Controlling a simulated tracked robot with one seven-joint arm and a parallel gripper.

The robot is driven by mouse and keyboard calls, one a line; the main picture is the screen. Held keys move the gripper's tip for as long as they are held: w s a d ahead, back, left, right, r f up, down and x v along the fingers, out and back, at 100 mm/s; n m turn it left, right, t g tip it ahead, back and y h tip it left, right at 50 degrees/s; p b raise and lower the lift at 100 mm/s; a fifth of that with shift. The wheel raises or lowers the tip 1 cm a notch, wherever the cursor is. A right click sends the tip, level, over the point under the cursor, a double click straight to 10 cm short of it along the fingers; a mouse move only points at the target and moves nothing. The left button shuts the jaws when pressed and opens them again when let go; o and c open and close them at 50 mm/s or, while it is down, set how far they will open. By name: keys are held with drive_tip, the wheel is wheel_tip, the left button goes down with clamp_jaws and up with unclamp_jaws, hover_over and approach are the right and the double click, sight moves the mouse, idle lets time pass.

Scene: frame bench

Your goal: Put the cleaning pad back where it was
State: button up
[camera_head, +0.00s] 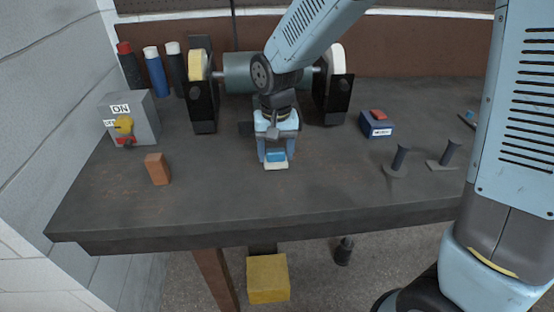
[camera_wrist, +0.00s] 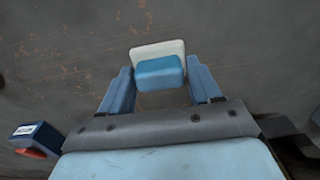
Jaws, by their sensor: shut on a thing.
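The cleaning pad (camera_head: 276,166) has a blue block on a white base. It is at the middle front of the bench top, in front of the grinder. My gripper (camera_head: 276,156) points down and is shut on the pad's blue part, with one finger on each side. In the wrist view the pad (camera_wrist: 158,50) shows between the fingertips (camera_wrist: 159,72), white edge outward. I cannot tell whether its underside touches the bench or is just above it.
The bench grinder (camera_head: 237,73) stands behind my gripper. A switch box (camera_head: 142,122) and brown block (camera_head: 157,168) are at left. A blue box with a red top (camera_head: 376,127) and dark pegs (camera_head: 397,165) are at right. The bench front is mostly clear.

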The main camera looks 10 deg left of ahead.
sight(275, 160)
drive_tip(key=shift+w+f, duration=0.15)
drive_tip(key=shift+f, duration=1.55)
drive_tip(key=o, duration=1)
drive_tip(key=shift+f, duration=0.1)
